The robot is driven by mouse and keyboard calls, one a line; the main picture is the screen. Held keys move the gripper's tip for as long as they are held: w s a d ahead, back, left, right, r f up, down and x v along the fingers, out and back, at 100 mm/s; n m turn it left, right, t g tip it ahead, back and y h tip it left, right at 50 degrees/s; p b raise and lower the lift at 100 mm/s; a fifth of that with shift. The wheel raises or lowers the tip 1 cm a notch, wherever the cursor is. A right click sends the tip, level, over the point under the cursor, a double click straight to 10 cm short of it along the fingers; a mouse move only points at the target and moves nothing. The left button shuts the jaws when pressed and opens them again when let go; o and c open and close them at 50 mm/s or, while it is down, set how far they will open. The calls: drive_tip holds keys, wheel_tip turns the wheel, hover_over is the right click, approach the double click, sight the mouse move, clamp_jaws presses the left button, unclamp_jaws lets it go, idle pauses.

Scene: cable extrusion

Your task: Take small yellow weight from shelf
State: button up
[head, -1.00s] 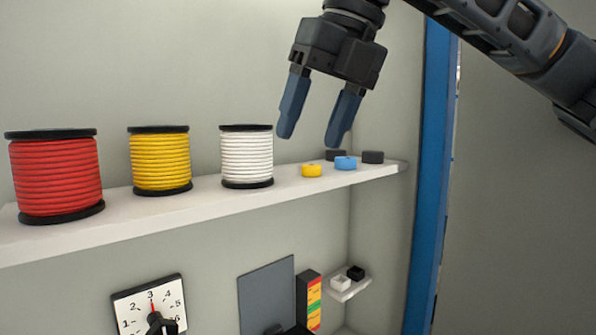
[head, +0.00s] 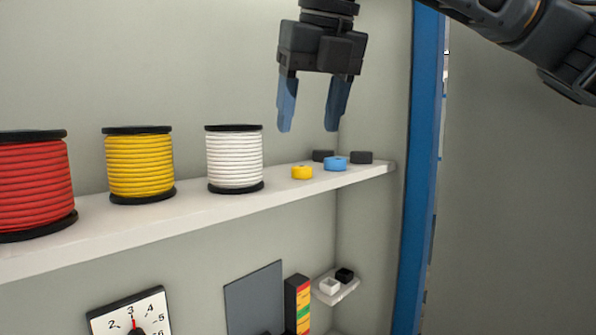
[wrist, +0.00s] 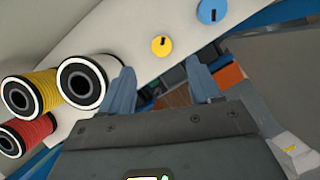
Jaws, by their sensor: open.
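The small yellow weight (head: 302,172) lies on the white shelf (head: 225,205), between the white spool and a blue weight (head: 335,164). In the wrist view the yellow weight (wrist: 161,46) shows as a slotted disc beyond and between the fingertips, with the blue weight (wrist: 211,10) to its right. My gripper (head: 307,130) is open and empty, fingers pointing down, above the shelf and apart from the weights. Its blue fingers also show in the wrist view (wrist: 160,72).
White (head: 234,158), yellow (head: 139,165) and red (head: 35,185) spools stand on the shelf to the left. Two dark weights (head: 361,157) lie behind the blue one. A blue upright (head: 417,170) borders the shelf's right end. A dial (head: 132,318) is below.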

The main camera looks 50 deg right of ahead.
sight(302, 167)
drive_tip(key=shift+p+x, duration=1.1)
drive_tip(key=shift+x, duration=2.45)
drive_tip(key=shift+d, duration=0.15)
clamp_jaws()
